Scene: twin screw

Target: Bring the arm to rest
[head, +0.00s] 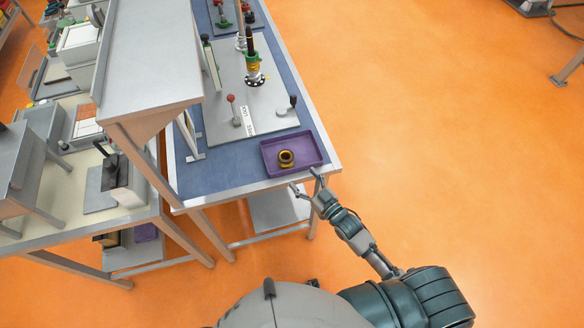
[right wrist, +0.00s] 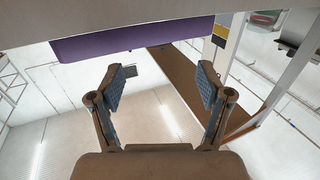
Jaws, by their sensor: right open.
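My right gripper (head: 306,186) is at the near edge of the workbench, just in front of the purple tray (head: 313,151). In the right wrist view its two fingers (right wrist: 161,92) are spread apart with nothing between them. The tray lies on the blue bench top and holds a dark and yellow ring-shaped part (head: 286,158). The purple tray also shows in the right wrist view (right wrist: 130,38), seen from below and beyond the fingers. My left gripper is not in either view.
A grey plate (head: 262,110) on the bench carries a red-knobbed lever (head: 231,98), a black-knobbed lever (head: 292,101) and an upright green and yellow assembly (head: 252,65). A grey shelf (head: 150,60) overhangs the bench's left side. The orange floor at right is mostly clear.

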